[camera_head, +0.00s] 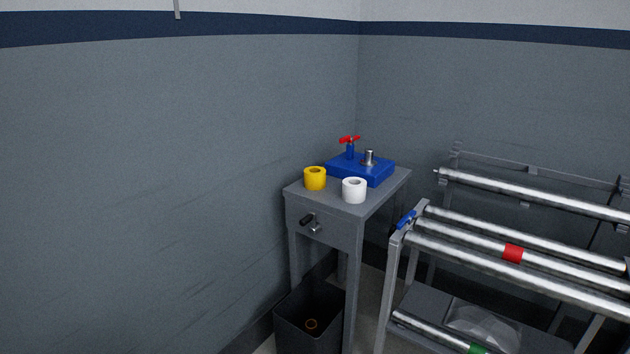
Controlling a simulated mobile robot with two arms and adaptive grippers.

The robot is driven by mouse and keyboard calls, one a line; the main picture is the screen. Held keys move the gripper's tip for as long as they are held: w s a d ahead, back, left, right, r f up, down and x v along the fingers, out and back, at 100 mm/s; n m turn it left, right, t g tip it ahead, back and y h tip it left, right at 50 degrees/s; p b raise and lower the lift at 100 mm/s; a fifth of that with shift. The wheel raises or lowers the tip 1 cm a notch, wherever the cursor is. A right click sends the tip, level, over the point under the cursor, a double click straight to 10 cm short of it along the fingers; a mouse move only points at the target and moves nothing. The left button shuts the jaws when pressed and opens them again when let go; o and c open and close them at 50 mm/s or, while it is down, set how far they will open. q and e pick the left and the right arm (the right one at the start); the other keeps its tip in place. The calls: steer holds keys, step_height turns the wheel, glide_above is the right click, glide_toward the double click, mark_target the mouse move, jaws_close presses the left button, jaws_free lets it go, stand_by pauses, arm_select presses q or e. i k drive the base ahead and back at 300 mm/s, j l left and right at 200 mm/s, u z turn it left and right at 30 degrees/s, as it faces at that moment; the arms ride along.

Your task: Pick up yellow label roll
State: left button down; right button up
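The yellow label roll (315,179) stands upright on the grey side table (328,206), near its left corner. A white roll (354,191) stands to its right and a little nearer, apart from it. A blue block (375,174) with a red-handled valve (350,142) and a metal post (369,158) sits behind both rolls on the same table. Neither of my grippers shows in the head view.
A rack of metal rollers (470,236) stands close to the table's right. Walls close off the left and back.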

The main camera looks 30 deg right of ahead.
mark_target(314, 176)
steer(key=k+z, duration=0.15)
steer(key=z, duration=1.1)
